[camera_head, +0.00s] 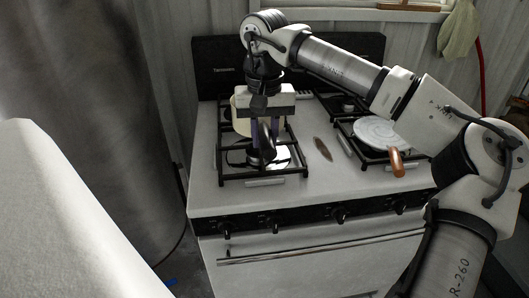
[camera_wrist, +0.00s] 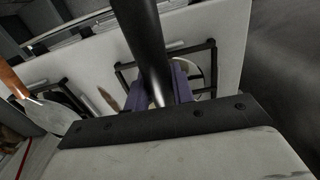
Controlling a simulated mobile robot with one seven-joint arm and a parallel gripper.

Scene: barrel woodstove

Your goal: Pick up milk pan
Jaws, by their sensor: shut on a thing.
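The milk pan has a pale cream body (camera_head: 241,124), partly hidden behind my gripper above the left burners of the stove. Its long dark handle (camera_head: 267,149) points towards the front. My gripper (camera_head: 264,136) points down over the left side of the stove, its purple fingers shut on the handle. In the wrist view the dark handle (camera_wrist: 148,42) runs between the fingers (camera_wrist: 163,88) and ends in a shiny metal part. I cannot tell whether the pan touches the grate.
The white stove (camera_head: 205,185) has black grates and front knobs. A pale frying pan (camera_head: 380,131) with an orange-brown handle sits on the right grate. A small brown object (camera_head: 322,149) lies between the grates. A large grey cylinder (camera_head: 105,120) stands at left.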

